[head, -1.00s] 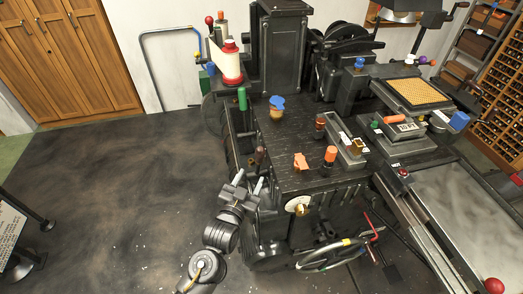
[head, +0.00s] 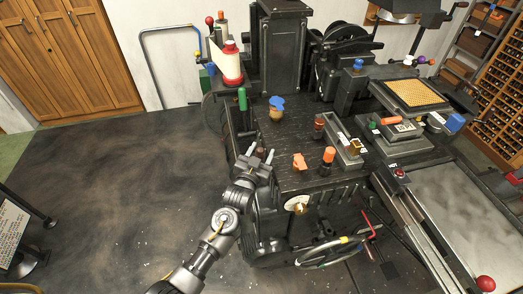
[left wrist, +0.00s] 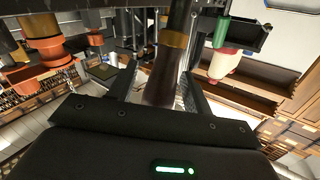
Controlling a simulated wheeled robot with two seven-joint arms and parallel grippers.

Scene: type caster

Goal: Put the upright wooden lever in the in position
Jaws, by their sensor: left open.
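The wooden lever (left wrist: 162,82) is a dark brown handle with a brass collar, seen close up in the left wrist view. It stands between the two fingers of my left gripper (left wrist: 159,77), with a gap visible on the right side. In the head view my left gripper (head: 261,153) is open at the left edge of the black machine, and its fingers largely hide the lever there. I cannot tell whether either finger touches the lever. My right gripper is not in view.
The black machine (head: 290,135) carries a green-handled lever (head: 242,99), a blue knob (head: 277,102) and orange knobs (head: 328,155) near the lever. A handwheel (head: 330,253) sits low at its front. The floor (head: 110,190) to the left is clear.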

